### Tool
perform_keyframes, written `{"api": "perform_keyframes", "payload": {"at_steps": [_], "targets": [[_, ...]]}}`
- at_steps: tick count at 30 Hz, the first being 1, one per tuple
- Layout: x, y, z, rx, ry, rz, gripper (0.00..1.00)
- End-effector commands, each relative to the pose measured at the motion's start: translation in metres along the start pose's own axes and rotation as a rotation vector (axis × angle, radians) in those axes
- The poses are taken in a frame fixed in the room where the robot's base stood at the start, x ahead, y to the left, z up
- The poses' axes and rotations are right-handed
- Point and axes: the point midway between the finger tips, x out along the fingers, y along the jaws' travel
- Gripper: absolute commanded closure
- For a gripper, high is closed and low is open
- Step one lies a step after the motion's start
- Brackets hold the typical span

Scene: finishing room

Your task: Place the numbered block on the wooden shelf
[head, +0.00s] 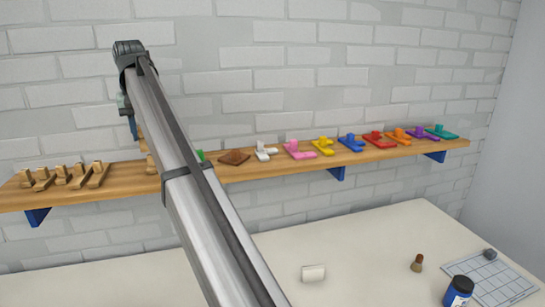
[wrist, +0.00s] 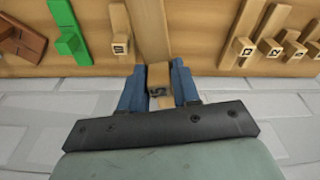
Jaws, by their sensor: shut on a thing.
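My gripper (wrist: 159,88) has blue fingers and is shut on the knob of a wooden numbered block (wrist: 152,30). The block's long bar reaches away from the fingers over the wooden shelf (wrist: 200,66). The dark number on its knob is too small to read surely. In the head view my arm hides most of the gripper and block; a blue finger (head: 131,126) and a bit of the tan block (head: 140,141) show above the wooden shelf (head: 117,181). I cannot tell whether the block touches the shelf.
Several similar wooden blocks (head: 62,176) stand at the shelf's left end. A brown piece (head: 234,157) and several coloured pieces (head: 324,146) line the right. Bare shelf lies between blocks.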

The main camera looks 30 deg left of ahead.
Motion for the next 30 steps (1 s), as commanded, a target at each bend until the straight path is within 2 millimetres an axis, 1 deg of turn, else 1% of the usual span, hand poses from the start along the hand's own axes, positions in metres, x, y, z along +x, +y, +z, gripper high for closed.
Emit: {"api": "perform_keyframes", "payload": {"at_steps": [1, 6, 11, 17, 20, 23, 27, 30], "targets": [[-0.002, -0.010, -0.008, 0.041, 0.000, 0.007, 1.00], [-0.005, -0.031, -0.018, 0.154, -0.001, 0.023, 1.00], [-0.006, -0.038, -0.022, 0.200, 0.000, 0.031, 1.00], [-0.003, -0.039, -0.021, 0.208, -0.001, 0.032, 1.00], [0.005, -0.039, -0.019, 0.207, -0.001, 0.031, 1.00], [0.019, -0.039, -0.016, 0.206, -0.001, 0.031, 1.00], [0.043, -0.039, -0.012, 0.206, -0.001, 0.031, 1.00], [0.053, -0.039, -0.011, 0.206, -0.001, 0.031, 1.00]]}}
